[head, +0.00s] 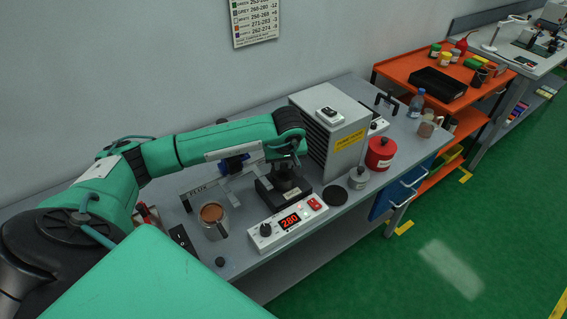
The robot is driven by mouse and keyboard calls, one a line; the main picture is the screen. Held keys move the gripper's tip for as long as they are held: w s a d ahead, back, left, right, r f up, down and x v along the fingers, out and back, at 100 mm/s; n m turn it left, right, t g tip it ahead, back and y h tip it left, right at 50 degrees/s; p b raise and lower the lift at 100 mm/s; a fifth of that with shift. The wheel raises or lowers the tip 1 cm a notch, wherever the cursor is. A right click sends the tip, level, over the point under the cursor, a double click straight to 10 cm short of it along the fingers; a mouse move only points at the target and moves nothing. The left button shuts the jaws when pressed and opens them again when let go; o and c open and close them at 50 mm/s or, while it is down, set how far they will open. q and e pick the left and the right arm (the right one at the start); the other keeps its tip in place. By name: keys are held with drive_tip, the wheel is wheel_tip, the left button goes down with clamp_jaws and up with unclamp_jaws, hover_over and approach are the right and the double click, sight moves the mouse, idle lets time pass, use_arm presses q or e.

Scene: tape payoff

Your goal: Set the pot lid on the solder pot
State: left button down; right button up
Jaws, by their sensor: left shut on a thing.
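The solder pot (270,199) is a low black square block on the grey bench, behind a white control box (286,228) with a red 280 display. My left arm reaches in from the left, and my left gripper (287,168) points down right over the pot. It is shut on a small dark thing, seemingly the pot lid (285,181); the gripper and shadow hide most of it. I cannot tell whether the lid touches the pot. A flat black disc (335,195) lies on the bench right of the pot. My right gripper is not in view.
A grey cabinet (330,137) stands close behind the pot. A grey jar (358,178) and a red canister (380,153) stand to the right. A mug of brown liquid (213,215) and a FLUX-marked stand (199,191) are left. An orange cart (403,70) is beyond.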

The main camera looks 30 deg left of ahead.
use_arm(q)
drive_tip(key=shift+f+b, duration=0.35)
drive_tip(key=shift+b, duration=0.1)
idle(0.6)
drive_tip(key=c, duration=1.1)
unclamp_jaws()
drive_tip(key=shift+c, duration=0.2)
drive_tip(key=shift+o, duration=0.4)
drive_tip(key=o, duration=0.5)
drive_tip(key=shift+c, duration=0.2)
drive_tip(key=shift+r+p, duration=0.35)
drive_tip(key=shift+r, duration=0.35)
drive_tip(key=shift+r+p, duration=1.05)
drive_tip(key=shift+r, duration=1.8)
